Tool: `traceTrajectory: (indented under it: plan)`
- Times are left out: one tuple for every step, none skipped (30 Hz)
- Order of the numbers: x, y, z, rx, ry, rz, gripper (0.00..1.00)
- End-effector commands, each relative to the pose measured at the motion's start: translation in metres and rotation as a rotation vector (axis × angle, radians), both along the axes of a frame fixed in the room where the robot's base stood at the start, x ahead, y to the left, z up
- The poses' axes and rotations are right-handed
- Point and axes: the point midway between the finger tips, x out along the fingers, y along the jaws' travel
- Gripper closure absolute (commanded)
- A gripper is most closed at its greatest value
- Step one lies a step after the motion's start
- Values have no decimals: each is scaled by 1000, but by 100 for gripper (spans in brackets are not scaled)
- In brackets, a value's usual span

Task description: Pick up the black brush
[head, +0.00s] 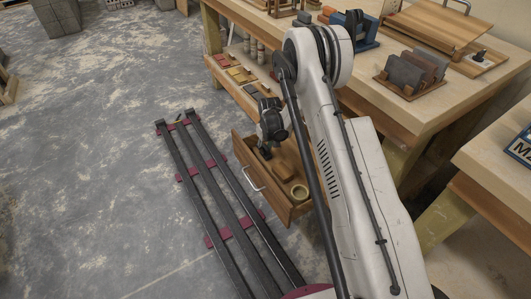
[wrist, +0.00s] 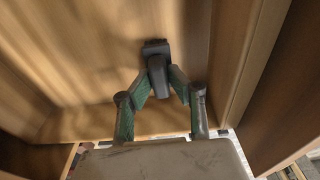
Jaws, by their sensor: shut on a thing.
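The black brush (wrist: 157,66) is in the wrist view, inside the open wooden drawer (wrist: 75,75). My gripper (wrist: 161,84) has its green-padded fingers shut on the brush's dark body, one finger on each side. In the head view my gripper (head: 266,148) reaches down into the drawer (head: 285,211), near its far left end. The brush is hard to make out there behind the gripper. I cannot tell whether it touches the drawer floor.
The drawer walls stand close around the gripper. A workbench (head: 440,110) with boxes and racks is above and behind. Dark rails (head: 215,190) run along the floor at left.

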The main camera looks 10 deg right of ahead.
Motion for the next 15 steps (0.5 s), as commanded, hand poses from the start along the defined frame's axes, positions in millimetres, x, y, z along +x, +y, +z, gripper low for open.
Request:
traceTrajectory:
  plan:
    - [0,0,0,0,0,0,100]
    - [0,0,0,0,0,0,100]
    - [0,0,0,0,0,0,100]
    - [0,0,0,0,0,0,100]
    - [0,0,0,0,0,0,100]
    - [0,0,0,0,0,0,100]
    - [0,0,1,0,0,0,100]
    - [0,0,2,0,0,0,100]
    - [0,0,4,0,0,0,100]
    - [0,0,7,0,0,0,100]
    - [0,0,10,0,0,0,100]
    - [0,0,16,0,0,0,100]
    - [0,0,21,0,0,0,100]
    - [0,0,26,0,0,0,100]
    - [0,0,35,0,0,0,100]
